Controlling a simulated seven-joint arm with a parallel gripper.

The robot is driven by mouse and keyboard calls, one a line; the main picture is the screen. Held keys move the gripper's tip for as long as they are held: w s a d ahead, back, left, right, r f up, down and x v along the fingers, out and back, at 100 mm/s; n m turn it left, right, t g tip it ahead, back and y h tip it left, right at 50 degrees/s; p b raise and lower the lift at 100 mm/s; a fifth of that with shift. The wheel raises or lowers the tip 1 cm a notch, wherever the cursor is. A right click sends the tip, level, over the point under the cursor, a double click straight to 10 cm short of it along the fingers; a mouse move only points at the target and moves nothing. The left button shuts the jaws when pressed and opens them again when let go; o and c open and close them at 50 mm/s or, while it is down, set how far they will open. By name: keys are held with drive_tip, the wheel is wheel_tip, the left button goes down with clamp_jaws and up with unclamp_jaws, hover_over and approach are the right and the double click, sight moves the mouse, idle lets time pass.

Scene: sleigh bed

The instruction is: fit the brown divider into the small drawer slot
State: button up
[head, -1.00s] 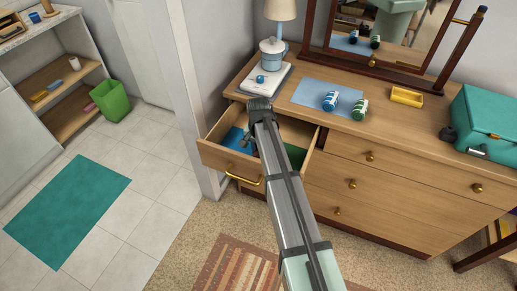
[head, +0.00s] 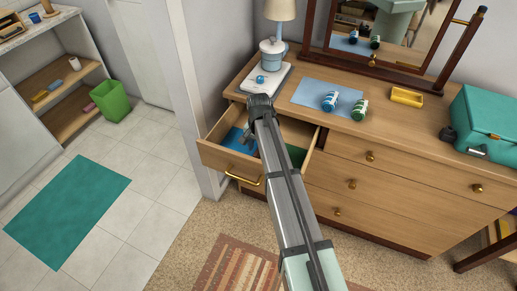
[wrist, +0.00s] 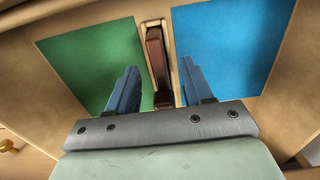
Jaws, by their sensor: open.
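The brown divider (wrist: 157,62) stands on edge between two pale wooden rails of the drawer slot (wrist: 148,40) in the wrist view. It appears to sit between the rails; how deep its lower edge goes is hidden. My gripper (wrist: 159,67) is open, with one blue-grey finger on each side of the divider and a visible gap to both. The small drawer (head: 230,162) is pulled out at the dresser's upper left in the head view. There my arm hides most of the slot and the divider.
A green panel (wrist: 95,60) and a blue panel (wrist: 235,45) cover the drawer floor on either side. The drawer walls are close around my gripper.

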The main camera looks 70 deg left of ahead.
wheel_tip(320, 180, up, 12)
drive_tip(key=shift+r, duration=0.15)
idle(0.3)
idle(0.4)
